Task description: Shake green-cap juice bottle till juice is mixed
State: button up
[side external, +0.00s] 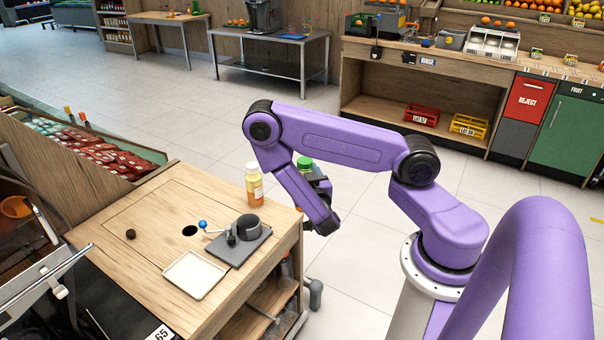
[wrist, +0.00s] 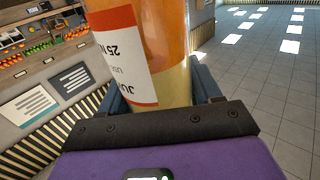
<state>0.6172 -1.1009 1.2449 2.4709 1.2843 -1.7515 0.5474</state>
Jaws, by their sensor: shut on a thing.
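The green-cap bottle (side external: 305,162) is in my gripper (side external: 321,190), off the right edge of the wooden table in the side view. Its green cap shows there, while most of its body is hidden behind my arm and gripper. In the wrist view the bottle (wrist: 165,45) fills the upper middle, between the fingers, with a white and red label. Its contents look orange in the upper part of that picture and paler yellow near the gripper. My gripper is shut on the bottle.
Open floor lies behind.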

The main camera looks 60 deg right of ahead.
jog(key=c, duration=0.4)
jog(key=shift+r, duration=4.25)
jog(key=shift+f, duration=1.75)
